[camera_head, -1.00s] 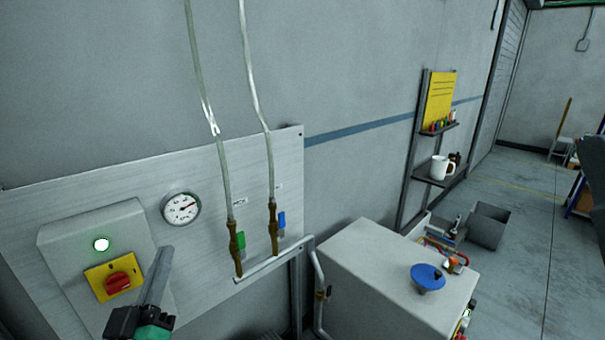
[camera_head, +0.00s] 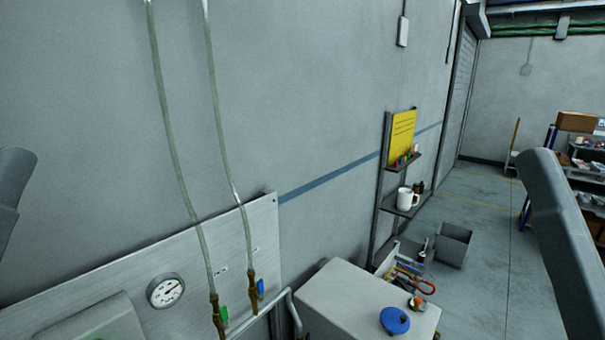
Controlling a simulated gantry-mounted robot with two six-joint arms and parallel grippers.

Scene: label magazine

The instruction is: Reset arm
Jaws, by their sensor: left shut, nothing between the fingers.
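Neither of my grippers shows in the head view now. A grey link of my left arm (camera_head: 12,195) stands at the left edge. A grey link of my right arm (camera_head: 562,245) rises from the lower right. Both links are clear of the wall panel and the cabinet in the picture. Whatever each gripper is near is out of the frame.
A wall panel (camera_head: 190,257) carries a gauge (camera_head: 165,291) and two hoses with green (camera_head: 224,313) and blue (camera_head: 260,287) tags. A pale cabinet (camera_head: 345,297) bears a blue disc (camera_head: 395,320). A shelf holds a white mug (camera_head: 404,197). Open floor (camera_head: 480,285) lies right.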

